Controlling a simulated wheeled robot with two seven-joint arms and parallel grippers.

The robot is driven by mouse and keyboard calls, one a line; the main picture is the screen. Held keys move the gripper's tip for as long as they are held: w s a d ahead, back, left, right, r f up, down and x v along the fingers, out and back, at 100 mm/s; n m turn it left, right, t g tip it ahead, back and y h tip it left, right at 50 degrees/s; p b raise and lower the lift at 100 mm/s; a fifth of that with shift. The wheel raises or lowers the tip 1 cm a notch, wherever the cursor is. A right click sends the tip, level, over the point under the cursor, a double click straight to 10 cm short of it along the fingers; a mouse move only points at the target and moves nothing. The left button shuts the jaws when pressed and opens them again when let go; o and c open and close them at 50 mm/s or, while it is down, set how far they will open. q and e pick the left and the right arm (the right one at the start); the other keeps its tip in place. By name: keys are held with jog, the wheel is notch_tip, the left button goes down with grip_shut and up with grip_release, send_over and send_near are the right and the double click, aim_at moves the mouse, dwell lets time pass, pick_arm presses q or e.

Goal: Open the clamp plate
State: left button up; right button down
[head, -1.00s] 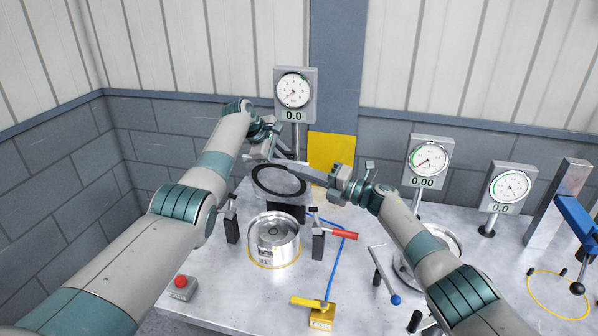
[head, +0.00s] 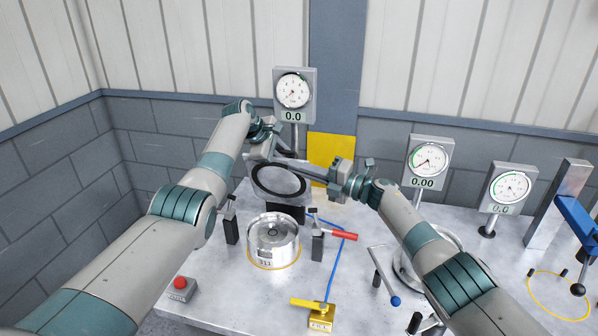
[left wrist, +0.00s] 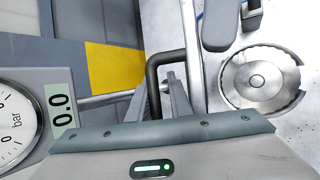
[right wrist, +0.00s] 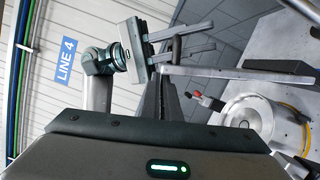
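The clamp plate (head: 304,188) is a grey plate with a dark ring, raised and tilted behind the metal can (head: 274,240). In the right wrist view the plate (right wrist: 240,74) shows nearly edge-on. My left gripper (head: 275,145) is at the plate's far upper side. Its fingers (left wrist: 160,92) lie close on both sides of the plate's black bent handle (left wrist: 152,80); the handle also shows between them in the right wrist view (right wrist: 177,48). My right gripper (head: 308,174) is shut, its fingertips close to the plate's upper right edge; contact is unclear.
A dial gauge (head: 294,92) stands behind the plate. A red button box (head: 180,289) and a yellow valve (head: 319,311) sit in front. More gauges stand at right.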

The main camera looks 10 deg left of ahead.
pick_arm(q)
jog(key=shift+s+f, duration=0.25)
jog(key=shift+f, duration=0.05)
pick_arm(e)
jog(key=shift+w+d+r, duration=0.15)
jog(key=shift+w+d, duration=0.2)
jog(key=shift+w, duration=0.1)
pick_arm(q)
jog(key=v, duration=1.1)
jog(key=shift+w+a+r, duration=0.15)
jog(key=shift+a+r, duration=0.15)
pick_arm(e)
jog(key=shift+a, duration=0.15)
pick_arm(q)
jog(key=shift+r, duration=0.3)
pick_arm(e)
jog(key=shift+s, duration=0.15)
pick_arm(q)
jog(key=shift+r, duration=0.1)
pick_arm(e)
jog(key=shift+s+a, duration=0.1)
jog(key=shift+a, duration=0.05)
